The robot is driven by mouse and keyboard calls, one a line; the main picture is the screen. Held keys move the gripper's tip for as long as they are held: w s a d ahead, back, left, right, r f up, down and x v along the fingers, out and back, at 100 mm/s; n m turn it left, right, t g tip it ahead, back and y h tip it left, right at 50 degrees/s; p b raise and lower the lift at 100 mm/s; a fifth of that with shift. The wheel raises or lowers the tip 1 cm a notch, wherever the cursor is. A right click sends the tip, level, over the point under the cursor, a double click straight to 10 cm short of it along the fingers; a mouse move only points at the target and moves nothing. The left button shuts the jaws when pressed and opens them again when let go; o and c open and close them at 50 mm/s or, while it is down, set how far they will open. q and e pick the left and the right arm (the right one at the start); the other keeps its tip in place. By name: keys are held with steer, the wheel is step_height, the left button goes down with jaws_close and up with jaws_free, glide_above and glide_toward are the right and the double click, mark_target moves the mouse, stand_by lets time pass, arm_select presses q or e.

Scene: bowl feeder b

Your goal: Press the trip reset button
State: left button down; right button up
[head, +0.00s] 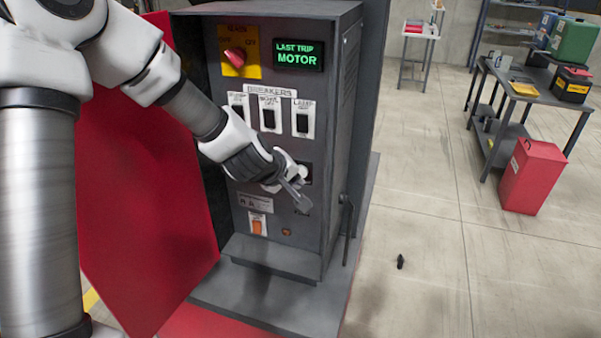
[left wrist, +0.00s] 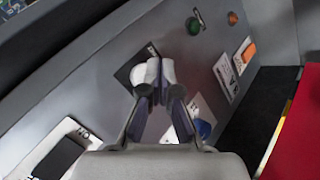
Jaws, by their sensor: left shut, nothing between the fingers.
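My left gripper (head: 297,192) is shut and empty in front of the grey control panel (head: 328,130), at its lower right. In the left wrist view its closed fingers (left wrist: 161,92) cover part of a black plate (left wrist: 124,74) with a pale rounded part beside the tips. I cannot tell whether the tips touch it. A blue round button (left wrist: 203,129) on a white plate shows just right of the fingers there; in the head view the gripper hides it. No readable label marks the trip reset button. My right gripper is not in view.
The panel has a red rotary knob (head: 235,57), a lit display (head: 298,54) reading LAST TRIP MOTOR, several breakers (head: 268,119), an orange rocker (head: 257,227) and an amber lamp (head: 286,232). A red door panel (head: 140,210) stands left.

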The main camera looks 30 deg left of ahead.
arm_select(q)
steer(key=shift+w, duration=0.1)
steer(key=shift+w+a, duration=0.1)
steer(key=shift+w, duration=0.2)
steer(key=shift+w+a, duration=0.1)
steer(key=shift+w, duration=0.35)
stand_by(0.7)
steer(key=shift+s, duration=0.1)
steer(key=shift+s+d, duration=0.2)
steer(key=shift+s, duration=0.55)
steer(key=shift+s, duration=0.1)
steer(key=s, duration=0.2)
steer(key=s+d, duration=0.1)
steer(key=s, duration=0.1)
steer(key=shift+s+d, duration=0.1)
steer(key=shift+s, duration=0.25)
steer(key=shift+f, duration=0.1)
stand_by(0.5)
